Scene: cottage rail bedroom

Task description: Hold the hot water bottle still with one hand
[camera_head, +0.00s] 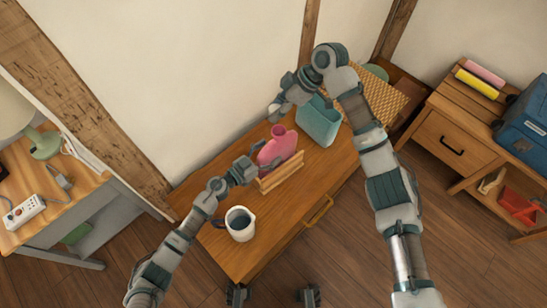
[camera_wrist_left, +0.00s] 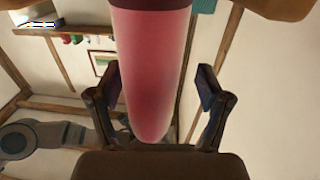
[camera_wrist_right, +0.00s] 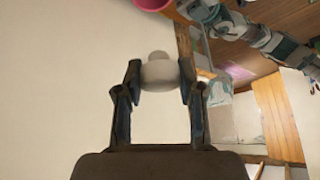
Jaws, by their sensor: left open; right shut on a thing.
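The pink hot water bottle (camera_head: 281,146) stands tilted in a slatted wooden holder (camera_head: 281,174) on the wooden table. My left gripper (camera_head: 257,164) is at its left side. In the left wrist view the pink bottle (camera_wrist_left: 152,70) lies between the open fingers, with gaps on both sides. My right gripper (camera_head: 274,113) is above and behind the bottle's neck, shut on a small pale rounded piece. That pale piece (camera_wrist_right: 160,73) shows between the fingers in the right wrist view, which also shows the pink rim (camera_wrist_right: 153,4) at the top edge.
A teal container (camera_head: 320,124) stands behind the bottle to the right, with a woven basket (camera_head: 385,100) beyond. A side table with a lamp (camera_head: 42,142) is at left. Bare tabletop (camera_head: 310,190) lies right of the holder.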

